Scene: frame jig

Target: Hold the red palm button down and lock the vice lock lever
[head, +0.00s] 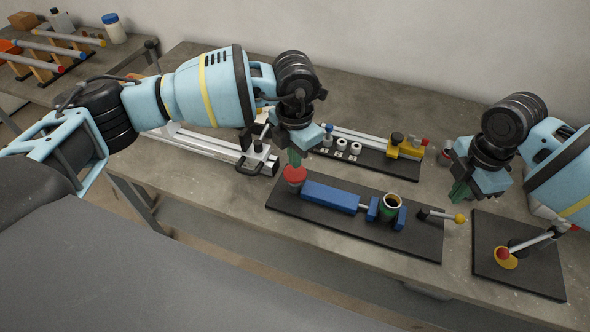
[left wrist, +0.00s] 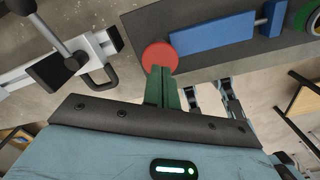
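The red palm button (head: 295,173) stands at the left end of a black base plate (head: 330,217). My left gripper (head: 294,159) is shut and empty, with its green fingertips right at the button's top; whether the button is pressed down I cannot tell. In the left wrist view the button (left wrist: 160,57) shows at the fingertips (left wrist: 158,72). The blue vice (head: 330,196) is on the same plate, with a green-rimmed can (head: 389,207) at its jaws. The vice lock lever (head: 442,216), with a yellow knob, points right. My right gripper (head: 459,193) is above the lever, apart from it; its green fingers look together and empty.
A second black plate (head: 520,262) at the right carries a lever with a red knob (head: 502,254). Behind the vice is a black fixture (head: 375,163) with white rings and a yellow block. A rail clamp (head: 255,158) lies left of the button.

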